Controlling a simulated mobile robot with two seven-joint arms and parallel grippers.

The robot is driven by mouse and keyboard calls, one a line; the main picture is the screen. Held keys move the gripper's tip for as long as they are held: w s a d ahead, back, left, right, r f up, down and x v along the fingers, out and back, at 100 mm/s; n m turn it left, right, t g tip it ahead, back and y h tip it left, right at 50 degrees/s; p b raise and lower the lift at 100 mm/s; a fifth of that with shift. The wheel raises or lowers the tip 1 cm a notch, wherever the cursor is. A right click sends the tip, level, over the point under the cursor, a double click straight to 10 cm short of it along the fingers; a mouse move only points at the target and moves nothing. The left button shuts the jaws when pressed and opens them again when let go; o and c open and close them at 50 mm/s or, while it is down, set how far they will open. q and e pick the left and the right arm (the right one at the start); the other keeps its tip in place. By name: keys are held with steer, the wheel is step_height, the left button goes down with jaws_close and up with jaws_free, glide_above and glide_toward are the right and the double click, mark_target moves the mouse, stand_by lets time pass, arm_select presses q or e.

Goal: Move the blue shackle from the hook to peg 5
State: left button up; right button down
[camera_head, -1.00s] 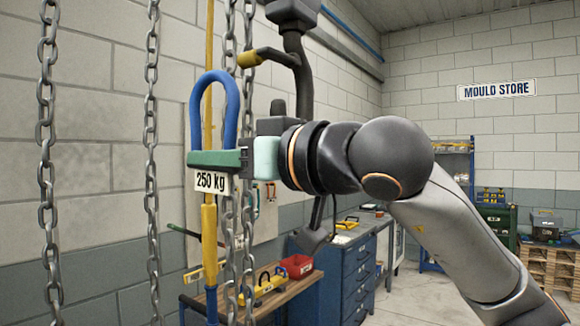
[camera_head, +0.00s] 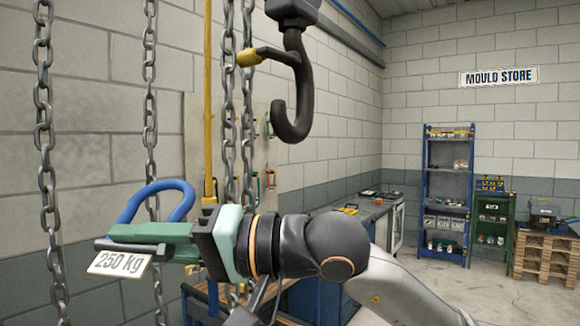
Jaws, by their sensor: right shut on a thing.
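The blue shackle (camera_head: 187,197), a U-shaped bow with a white "250 kg" tag (camera_head: 118,263), is at the left of the head view. My right gripper (camera_head: 125,238) is shut on it; the green and dark fingers hide its lower part. The bow tilts to one side. I cannot pick out peg 5: a pale board (camera_head: 288,170) with small coloured hanging items is on the wall behind, partly hidden by chains. My left gripper is not in view.
Several hanging chains (camera_head: 44,120) run close behind and beside the shackle, with a yellow pole (camera_head: 207,100) near them. A workbench (camera_head: 335,217) is below the board. A blue shelf rack (camera_head: 447,190) and pallets (camera_head: 540,255) stand at the right, with open floor in front.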

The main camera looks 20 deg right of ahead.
steer(key=s+a+f+m+g+y, duration=0.15)
steer(key=s+f+m+y, duration=0.4)
steer(key=m, duration=1.15)
steer(key=d+f+n+t+h, duration=0.3)
steer(key=d+f+n+h, duration=0.2)
steer(key=f, duration=0.4)
steer(key=w+d+f+n+t+h, duration=0.1)
steer(key=d+f+n+t+h, duration=0.3)
steer(key=d+f+n+h, duration=0.2)
steer(key=d+f+n+t+h, duration=0.3)
steer(key=d+f+n+h, duration=0.3)
steer(key=f, duration=0.8)
steer(key=d+h, duration=0.3)
steer(key=shift+w+f, duration=0.15)
steer(key=shift+f, duration=0.05)
steer(key=shift+d+t+h, duration=0.1)
steer(key=shift+t+h, duration=0.15)
steer(key=shift+f, duration=0.2)
